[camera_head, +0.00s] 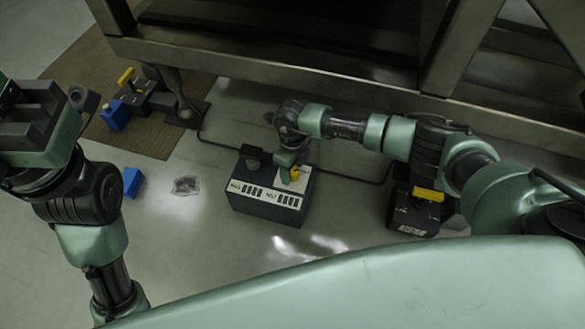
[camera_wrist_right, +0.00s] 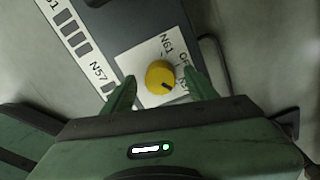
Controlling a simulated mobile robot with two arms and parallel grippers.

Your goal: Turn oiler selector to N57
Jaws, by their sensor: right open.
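The oiler selector is a round yellow knob (camera_wrist_right: 160,77) on a white plate, and it also shows in the head view (camera_head: 294,174) on top of a black box (camera_head: 262,207). Its dark pointer mark lies on its lower right side. The plate's N61 label is above the knob, with a partly hidden label to the right. An N57 label (camera_wrist_right: 98,71) is on the strip at left. My right gripper (camera_wrist_right: 160,88) is open, its green fingers on either side of the knob; contact is unclear. My left gripper (camera_head: 40,118) is at the left edge, its fingers unclear.
A second black box (camera_head: 414,212) with a yellow handle stands to the right. A dark cable runs behind the box. A heavy metal frame (camera_head: 270,60) spans the back.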

